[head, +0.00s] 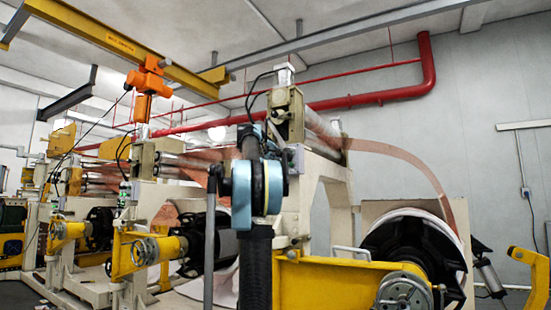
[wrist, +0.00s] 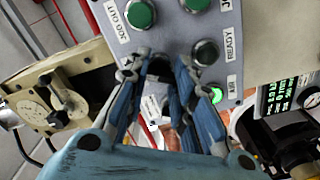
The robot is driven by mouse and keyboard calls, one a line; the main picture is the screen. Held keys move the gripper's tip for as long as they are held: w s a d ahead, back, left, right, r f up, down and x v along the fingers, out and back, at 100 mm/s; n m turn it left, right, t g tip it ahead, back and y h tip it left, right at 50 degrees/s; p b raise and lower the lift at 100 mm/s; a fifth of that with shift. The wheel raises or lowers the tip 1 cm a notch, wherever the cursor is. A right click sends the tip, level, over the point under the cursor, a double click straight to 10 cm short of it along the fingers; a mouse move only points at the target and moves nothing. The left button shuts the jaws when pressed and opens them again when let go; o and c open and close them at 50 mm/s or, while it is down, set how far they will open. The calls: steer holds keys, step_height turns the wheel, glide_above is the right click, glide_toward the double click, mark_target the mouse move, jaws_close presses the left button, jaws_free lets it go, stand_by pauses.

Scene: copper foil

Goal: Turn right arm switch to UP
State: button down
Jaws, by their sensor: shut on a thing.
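In the wrist view my gripper (wrist: 160,75) has its two blue-grey fingers on either side of a small dark knob (wrist: 160,67) at the lower edge of a grey control panel (wrist: 172,25). The fingers are closed on this knob, which appears to be the arm switch. They cover most of it, so its UP or DOWN setting and its label cannot be read. In the head view my arm stands in front of the machine, and the gripper cannot be made out there.
The panel has a green JOG OUT button (wrist: 140,14), a dark READY button (wrist: 205,52) and a lit green AIR lamp (wrist: 215,95). A beige box with a black knob (wrist: 58,118) is at left. A yellow arm (head: 335,280) lies low in the head view.

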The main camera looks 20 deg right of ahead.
steer(key=c, duration=1.3)
jaws_free()
steer(key=v, duration=1.2)
